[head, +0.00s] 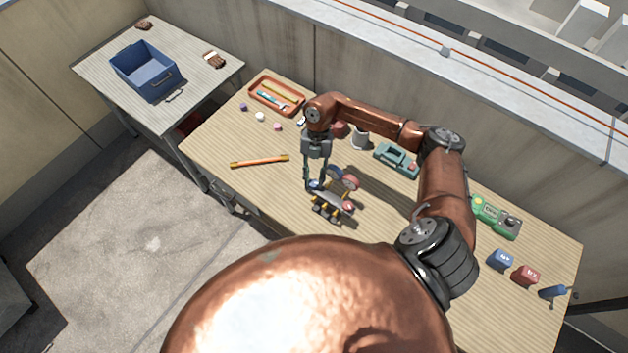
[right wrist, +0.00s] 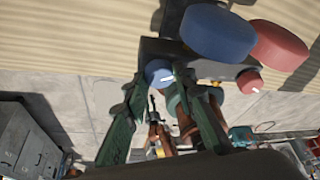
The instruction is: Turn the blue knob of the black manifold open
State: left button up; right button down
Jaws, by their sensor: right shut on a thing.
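The black manifold (head: 330,200) stands on the wooden table in front of me, with brass fittings along its near side. Its small blue knob (head: 315,184) is at the left end, and its small red knob (head: 348,206) is at the right end. My right gripper (head: 314,187) reaches down from above and is shut on the blue knob. In the right wrist view the blue knob (right wrist: 158,73) sits between the two fingertips, its white mark showing. The large blue gauge (right wrist: 218,33) and large red gauge (right wrist: 280,46) are beside it. My left gripper is not in view.
An orange stick (head: 259,161) lies to the left, and an orange tray (head: 276,96) is behind it. A teal device (head: 397,160) and a green meter (head: 495,217) are to the right. A blue bin (head: 143,70) stands on the side table.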

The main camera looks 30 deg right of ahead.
jog(key=n+h+b, duration=0.1)
jog(key=n, duration=0.2)
jog(key=n+g+h+b, duration=0.1)
jog(key=n+b, duration=0.1)
jog(key=n, duration=0.1)
jog(key=shift+w+a+n, duration=0.1)
jog(key=shift+a+n, duration=0.1)
jog(key=shift+n, duration=0.1)
jog(key=n+h+b, duration=0.2)
jog(key=n, duration=0.2)
jog(key=shift+a, duration=0.1)
jog(key=shift+n+h+b, duration=0.4)
jog(key=shift+n+b, duration=0.05)
jog(key=shift+n, duration=0.55)
jog(key=c, duration=1.6)
grip_release()
jog(key=v, duration=1.2)
